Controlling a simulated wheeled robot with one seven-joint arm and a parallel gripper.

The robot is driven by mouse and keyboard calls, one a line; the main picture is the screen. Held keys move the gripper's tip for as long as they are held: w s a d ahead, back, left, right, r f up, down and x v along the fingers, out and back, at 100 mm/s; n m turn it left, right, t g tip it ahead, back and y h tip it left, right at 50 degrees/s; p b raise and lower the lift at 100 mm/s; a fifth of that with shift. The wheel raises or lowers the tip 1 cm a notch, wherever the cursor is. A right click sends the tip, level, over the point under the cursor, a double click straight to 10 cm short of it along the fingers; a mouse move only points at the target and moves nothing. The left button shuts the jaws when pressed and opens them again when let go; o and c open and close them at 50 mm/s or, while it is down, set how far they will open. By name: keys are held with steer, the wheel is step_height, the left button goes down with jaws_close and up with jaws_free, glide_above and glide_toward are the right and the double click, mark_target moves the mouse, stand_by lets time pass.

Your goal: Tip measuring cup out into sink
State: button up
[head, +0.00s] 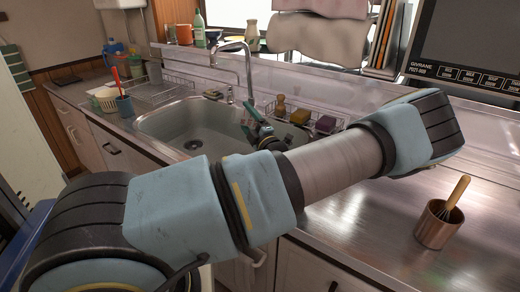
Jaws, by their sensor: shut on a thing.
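The steel sink (172,122) is set in the counter left of the middle in the head view. My gripper (252,118) is over the right part of the sink, close to the tap and partly overlapping it in the picture. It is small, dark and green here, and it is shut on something. I cannot make out the measuring cup; what the gripper holds is too small or hidden. My arm hides the near right edge of the sink.
The tap (240,46) arches over the sink's back. Wire racks with sponges and bottles (325,124) stand behind my arm. A copper pot with a whisk (435,226) stands on the right counter. A strainer and cups (105,98) are at the left.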

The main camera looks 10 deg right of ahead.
steer(key=shift+d+r+m+t+h+p, duration=0.15)
steer(key=shift+d+m+t+h+p, duration=0.2)
steer(key=shift+m, duration=0.4)
steer(key=shift+d+r+m+t+h+p, duration=0.1)
steer(key=shift+m+t+h+p, duration=0.15)
steer(key=shift+m+p, duration=0.35)
steer(key=shift+d+r+m+t+h+p, duration=0.2)
steer(key=shift+d+m+h+p, duration=0.15)
steer(key=shift+m, duration=0.5)
stand_by(0.4)
steer(key=shift+d+r+m+t+h+p, duration=0.2)
steer(key=shift+r+m+h+p, duration=0.1)
steer(key=shift+r+m+p, duration=0.25)
steer(key=shift+d+r+m+t+h+p, duration=0.1)
steer(key=shift+r+m+t+h+p, duration=0.15)
steer(key=shift+m+p, duration=0.3)
steer(key=shift+d+m+h, duration=0.25)
steer(key=shift+m+h, duration=0.05)
steer(key=shift+m, duration=0.7)
stand_by(1.0)
